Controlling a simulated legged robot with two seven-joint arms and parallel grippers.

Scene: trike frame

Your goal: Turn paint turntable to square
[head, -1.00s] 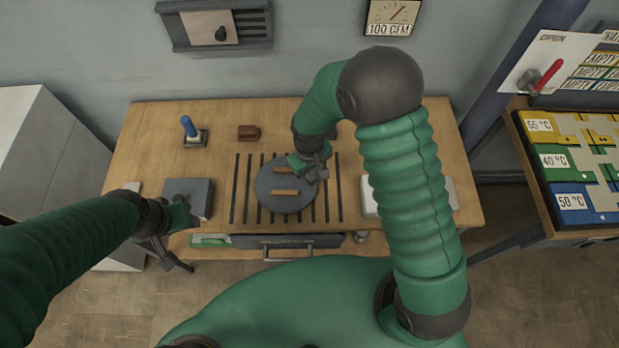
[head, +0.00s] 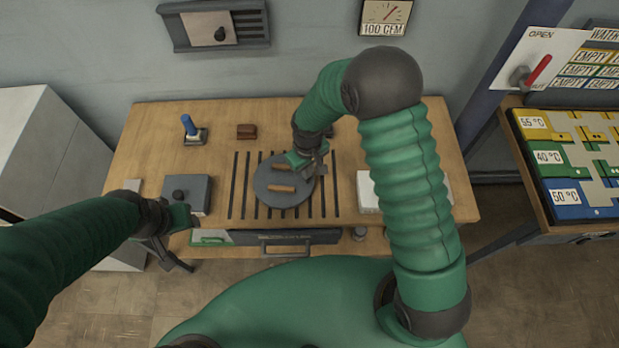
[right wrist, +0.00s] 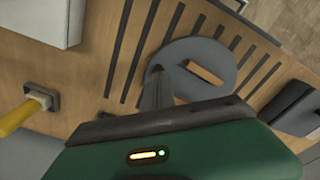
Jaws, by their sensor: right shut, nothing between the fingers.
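The paint turntable (head: 296,194) is a round grey disc lying on dark slots in the wooden bench, with two brown bars on its top, roughly crosswise in the head view. My right gripper (head: 315,166) is shut and empty at the disc's upper right rim. In the right wrist view the dark fingers (right wrist: 157,88) overlap the disc (right wrist: 188,52) near its edge; whether they touch it is unclear.
A grey box with a black knob (head: 197,188) sits left of the turntable. A white block (head: 368,196) is at right, partly behind my right arm. A drawer handle (head: 287,247) runs along the bench front.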

